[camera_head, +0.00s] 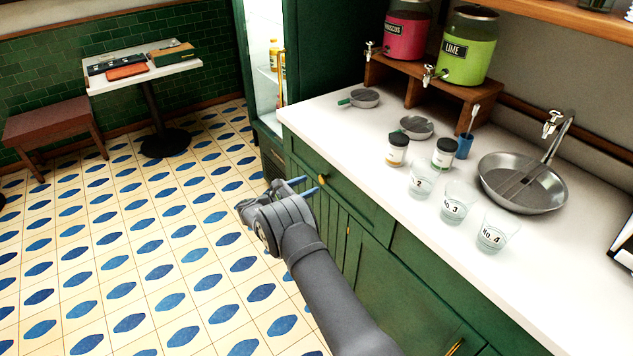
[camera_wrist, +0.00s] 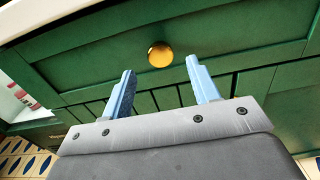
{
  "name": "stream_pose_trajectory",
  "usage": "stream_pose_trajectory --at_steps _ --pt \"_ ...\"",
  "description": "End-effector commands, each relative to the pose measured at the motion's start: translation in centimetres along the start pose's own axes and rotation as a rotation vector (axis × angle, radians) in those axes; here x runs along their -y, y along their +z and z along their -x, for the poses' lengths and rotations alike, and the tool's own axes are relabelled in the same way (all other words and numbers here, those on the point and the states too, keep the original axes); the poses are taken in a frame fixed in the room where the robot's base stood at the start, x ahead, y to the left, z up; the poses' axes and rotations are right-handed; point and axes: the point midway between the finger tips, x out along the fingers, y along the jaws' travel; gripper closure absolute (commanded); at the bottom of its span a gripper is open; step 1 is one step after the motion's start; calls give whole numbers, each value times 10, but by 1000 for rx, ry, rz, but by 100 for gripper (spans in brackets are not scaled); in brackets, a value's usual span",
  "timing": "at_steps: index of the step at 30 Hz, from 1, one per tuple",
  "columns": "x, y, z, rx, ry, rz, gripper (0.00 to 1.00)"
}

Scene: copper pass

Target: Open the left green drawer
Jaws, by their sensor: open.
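The left green drawer (camera_head: 348,195) is a panelled front under the white counter, and it looks closed. Its round brass knob (camera_head: 323,178) shows just beyond my fingertips. In the wrist view the knob (camera_wrist: 160,54) sits on the green drawer front (camera_wrist: 225,38), ahead of the gap between my fingers. My gripper (camera_head: 304,186) has blue fingers, which stand apart with nothing between them. In the wrist view my gripper (camera_wrist: 160,80) is open and centred below the knob, seemingly not touching it.
The white counter (camera_head: 380,145) overhangs the drawer and carries glasses (camera_head: 457,203), jars (camera_head: 397,150) and a metal sink bowl (camera_head: 522,183). A lit glass-door cabinet (camera_head: 268,65) stands left of the counter. The tiled floor (camera_head: 130,260) before the cabinets is clear.

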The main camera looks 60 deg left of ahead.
Motion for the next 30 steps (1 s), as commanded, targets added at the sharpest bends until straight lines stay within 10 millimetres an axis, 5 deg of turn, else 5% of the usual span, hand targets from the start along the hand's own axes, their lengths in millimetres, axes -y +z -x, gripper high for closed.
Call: stream_pose_trajectory --at_steps 9,20,28,30 --pt "0 0 -43 0 0 0 45" --pt "0 0 -47 0 1 0 45" --pt "0 0 -47 0 1 0 98" --pt "0 0 -47 0 1 0 100"
